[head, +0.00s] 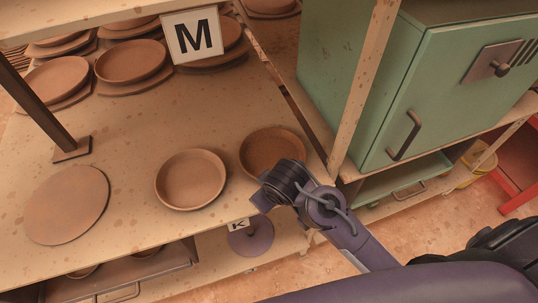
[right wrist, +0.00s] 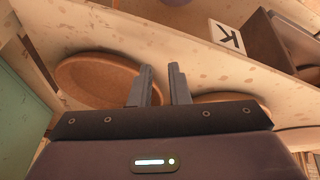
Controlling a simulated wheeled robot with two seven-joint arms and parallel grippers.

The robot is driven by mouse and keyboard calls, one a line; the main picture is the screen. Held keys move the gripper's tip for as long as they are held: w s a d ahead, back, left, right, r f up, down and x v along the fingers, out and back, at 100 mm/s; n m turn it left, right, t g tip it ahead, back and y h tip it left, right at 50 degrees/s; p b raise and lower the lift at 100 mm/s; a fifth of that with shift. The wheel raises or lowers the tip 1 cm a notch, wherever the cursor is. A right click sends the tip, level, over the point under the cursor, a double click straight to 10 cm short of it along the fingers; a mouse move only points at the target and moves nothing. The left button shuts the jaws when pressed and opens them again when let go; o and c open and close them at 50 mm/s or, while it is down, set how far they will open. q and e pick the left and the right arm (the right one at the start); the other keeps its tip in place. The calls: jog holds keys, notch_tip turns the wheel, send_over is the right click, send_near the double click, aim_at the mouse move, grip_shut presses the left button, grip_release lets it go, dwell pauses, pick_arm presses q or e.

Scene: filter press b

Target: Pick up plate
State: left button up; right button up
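Two round brown plates with raised rims stand on the table: one in the middle (head: 190,180) and one to its right (head: 270,150). A flatter brown disc (head: 67,204) lies at the left. My right arm reaches in from the lower right, and its gripper end is at the near edge of the right plate, partly covering it. In the right wrist view, my right gripper (right wrist: 160,68) has its two fingers apart with nothing seen held. One plate (right wrist: 90,78) is left of the fingers, another (right wrist: 225,98) right, partly hidden. My left gripper is out of view.
Stacked plates (head: 130,62) stand at the back under an M sign (head: 193,35). A dark post (head: 45,110) rises at the left and a pale post (head: 365,80) at the right. A green cabinet (head: 440,90) stands right. A K label (right wrist: 227,38) is below the table edge.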

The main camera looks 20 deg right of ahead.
aim_at(253, 175)
jog(key=w+a+r+n+t+h, duration=0.1)
jog(key=w+a+r+n+t, duration=0.1)
jog(key=w+r, duration=0.2)
jog(key=x, duration=0.7)
jog(key=shift+a+f+p, duration=0.2)
jog(key=shift+f+p, duration=0.15)
jog(key=shift+f, duration=0.1)
grip_shut()
